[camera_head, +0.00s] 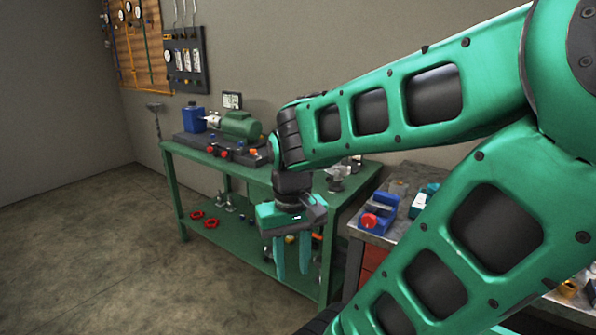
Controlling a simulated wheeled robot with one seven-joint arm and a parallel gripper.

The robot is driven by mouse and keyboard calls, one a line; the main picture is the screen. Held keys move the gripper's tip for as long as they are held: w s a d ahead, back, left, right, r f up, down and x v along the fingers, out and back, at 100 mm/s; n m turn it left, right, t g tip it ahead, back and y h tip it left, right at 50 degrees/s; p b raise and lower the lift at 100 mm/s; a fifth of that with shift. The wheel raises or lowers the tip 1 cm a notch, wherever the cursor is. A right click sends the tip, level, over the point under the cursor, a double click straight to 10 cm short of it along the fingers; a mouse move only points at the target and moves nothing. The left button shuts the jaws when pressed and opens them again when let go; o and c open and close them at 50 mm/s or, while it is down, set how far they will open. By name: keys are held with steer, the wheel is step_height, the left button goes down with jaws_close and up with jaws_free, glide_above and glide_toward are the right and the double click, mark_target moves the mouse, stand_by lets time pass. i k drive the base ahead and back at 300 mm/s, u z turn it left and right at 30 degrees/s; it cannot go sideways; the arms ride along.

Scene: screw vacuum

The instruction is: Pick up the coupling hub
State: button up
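My gripper (292,270) hangs pointing down in front of the green workbench (185,155), its two green fingers apart with nothing seen between them. A small grey flanged metal part (336,184) stands on the bench top just right of my wrist; it may be the coupling hub, but it is too small to be sure. More small metal parts (230,204) stand on the lower shelf, left of my gripper. My arm hides part of the bench top behind it.
A green motor (240,125) and blue box (194,119) sit on a dark base at the bench's left. Red rings (211,222) lie on the lower shelf. A second bench at right holds a blue vise-like tool (380,208). The floor at left is clear.

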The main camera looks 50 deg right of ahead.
mark_target(337, 176)
steer(key=z, duration=0.2)
steer(key=i, duration=1.05)
steer(key=z, duration=0.8)
steer(key=i, duration=0.4)
steer(key=z, duration=0.25)
